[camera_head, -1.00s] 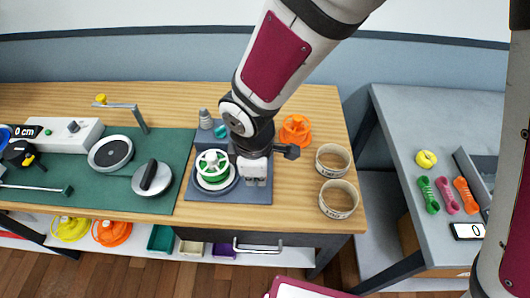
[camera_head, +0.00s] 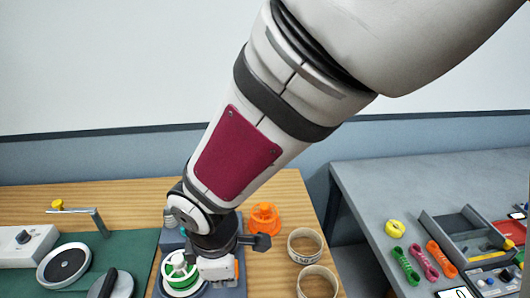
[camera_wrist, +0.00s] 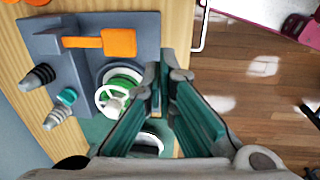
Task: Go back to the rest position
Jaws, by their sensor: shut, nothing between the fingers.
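My gripper (camera_head: 218,270) is low over the grey fixture (camera_head: 160,290) at the front of the wooden bench. In the wrist view my gripper (camera_wrist: 165,80) points past the fixture (camera_wrist: 145,30) towards the bench edge, with its green-padded fingers shut and nothing held. A green spool with a white wheel (camera_wrist: 115,92) sits in the fixture beside the fingers. The spool also shows in the head view (camera_head: 180,272), left of my gripper. I cannot tell whether the fingers touch it.
An orange spool (camera_head: 264,218) and two cardboard rings (camera_head: 305,245) stand to the right. A grey side table (camera_head: 375,200) holds a yellow roll, coloured straps and a tray.

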